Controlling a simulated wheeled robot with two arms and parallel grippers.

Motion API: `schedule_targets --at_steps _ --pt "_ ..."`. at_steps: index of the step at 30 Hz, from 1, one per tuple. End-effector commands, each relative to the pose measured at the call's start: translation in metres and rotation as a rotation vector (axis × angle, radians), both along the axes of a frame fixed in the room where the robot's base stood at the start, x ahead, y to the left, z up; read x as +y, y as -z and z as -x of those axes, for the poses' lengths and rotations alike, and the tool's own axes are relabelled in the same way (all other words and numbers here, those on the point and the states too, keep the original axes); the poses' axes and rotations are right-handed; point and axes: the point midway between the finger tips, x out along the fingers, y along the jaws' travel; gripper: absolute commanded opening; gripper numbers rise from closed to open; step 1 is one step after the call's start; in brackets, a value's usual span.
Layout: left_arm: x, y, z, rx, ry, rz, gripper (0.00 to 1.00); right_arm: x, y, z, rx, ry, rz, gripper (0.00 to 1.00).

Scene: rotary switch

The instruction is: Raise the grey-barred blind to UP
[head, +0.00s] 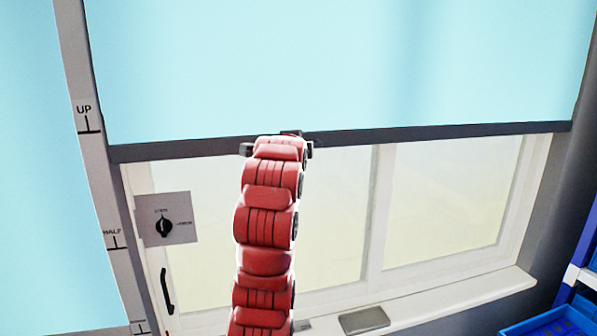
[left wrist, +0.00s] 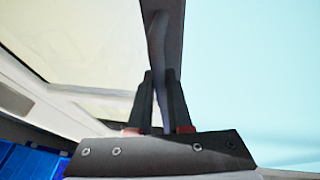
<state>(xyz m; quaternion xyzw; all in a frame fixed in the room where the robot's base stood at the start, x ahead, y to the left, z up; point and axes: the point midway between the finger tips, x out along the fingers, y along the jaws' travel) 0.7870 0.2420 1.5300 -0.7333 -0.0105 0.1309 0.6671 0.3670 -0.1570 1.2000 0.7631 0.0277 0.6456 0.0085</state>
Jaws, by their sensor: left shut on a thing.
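A light blue blind (head: 330,65) hangs in front of the window, with a dark grey bar (head: 440,134) along its lower edge. The bar tilts slightly in the head view, and its left end is a little below the UP mark (head: 88,124) and well above the HALF mark (head: 114,240). My left gripper (head: 279,139) is at the bar, left of its middle, and my red arm hides part of the bar. In the left wrist view, both fingers (left wrist: 158,95) are closed around a grey part of the bar (left wrist: 162,35). My right gripper is not in view.
A rotary switch (head: 164,228) on a grey plate is left of my arm. The window sill (head: 450,303) holds a flat grey object (head: 364,320). Blue bins (head: 555,322) stand at the lower right. Another blue blind (head: 40,200) is at far left.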

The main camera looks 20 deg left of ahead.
Motion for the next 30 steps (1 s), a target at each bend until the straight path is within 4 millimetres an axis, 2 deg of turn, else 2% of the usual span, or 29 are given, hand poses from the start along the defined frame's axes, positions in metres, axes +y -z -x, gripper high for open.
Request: schedule_targets --at_steps 1,3,9,25,26,30 --pt "-0.001 -0.019 0.0 0.0 0.002 0.001 0.0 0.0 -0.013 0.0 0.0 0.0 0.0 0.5" --pt "-0.001 -0.034 0.0 -0.002 0.002 0.002 0.0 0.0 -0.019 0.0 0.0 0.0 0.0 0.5" --pt "-0.001 -0.059 0.0 0.0 0.002 0.0 0.0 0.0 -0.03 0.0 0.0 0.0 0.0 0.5" --pt "-0.001 -0.071 0.0 -0.008 0.001 -0.001 0.0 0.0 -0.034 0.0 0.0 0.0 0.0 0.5" --pt "-0.001 -0.072 0.0 -0.009 0.001 -0.002 0.19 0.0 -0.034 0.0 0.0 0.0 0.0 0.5" --pt "-0.001 -0.071 0.0 -0.007 0.0 -0.001 0.44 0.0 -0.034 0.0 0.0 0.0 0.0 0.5"
